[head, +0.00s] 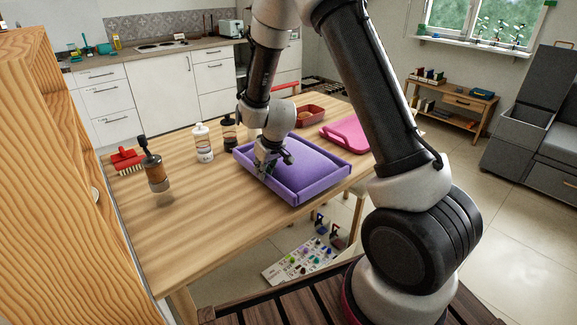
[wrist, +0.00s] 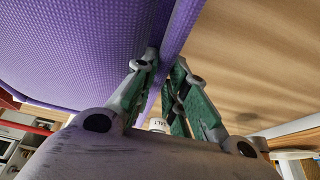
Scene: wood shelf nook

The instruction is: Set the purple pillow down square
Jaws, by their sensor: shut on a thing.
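The purple pillow (head: 308,165) has a puffed middle and a raised, tray-like border. It is at the right part of the wooden table, near the front edge, and sits at an angle in the head view. My gripper (head: 272,168) is at its left side, fingers pointing down, shut on the border. In the wrist view, a purple strip runs between the green-padded fingers (wrist: 165,75), and the textured purple surface (wrist: 75,45) fills the upper left. I cannot tell whether the pillow's underside touches the table all along.
A pink tray (head: 347,133) and red bin (head: 311,116) lie behind the pillow. The table's front left is clear.

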